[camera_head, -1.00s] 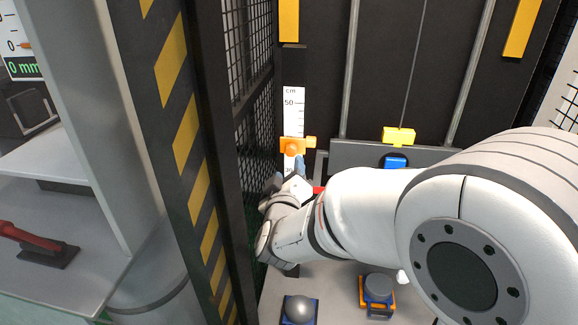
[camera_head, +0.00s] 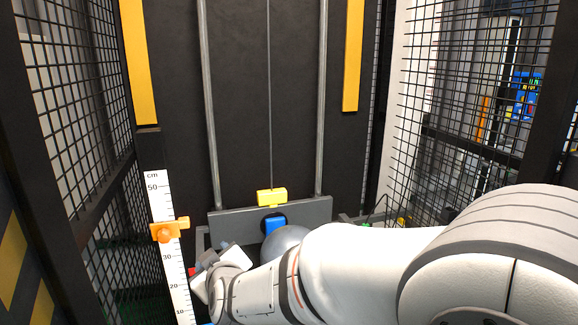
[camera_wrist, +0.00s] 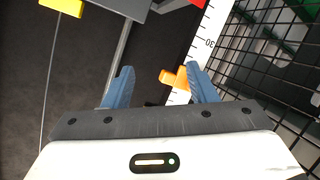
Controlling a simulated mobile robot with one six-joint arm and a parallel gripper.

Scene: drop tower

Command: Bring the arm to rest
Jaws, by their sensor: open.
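My gripper (camera_wrist: 161,84) is open in the wrist view, with two blue fingers spread and nothing between them. The orange slider (camera_wrist: 175,77) on the white cm scale (camera_wrist: 206,42) shows beyond the fingers, near the right one; I cannot tell whether they touch. In the head view my white arm reaches in from the lower right, and its wrist end is low beside the scale (camera_head: 156,205). The orange slider (camera_head: 166,232) sits on the scale between the 30 and 50 marks. My fingers are hidden or too small to tell in the head view.
A yellow block (camera_head: 271,196) hangs on a cable above a grey crossbar (camera_head: 315,209) between two vertical rails. A blue part (camera_head: 273,224) and a grey ball (camera_head: 285,243) are below it. Black mesh cage walls (camera_head: 470,110) stand on both sides.

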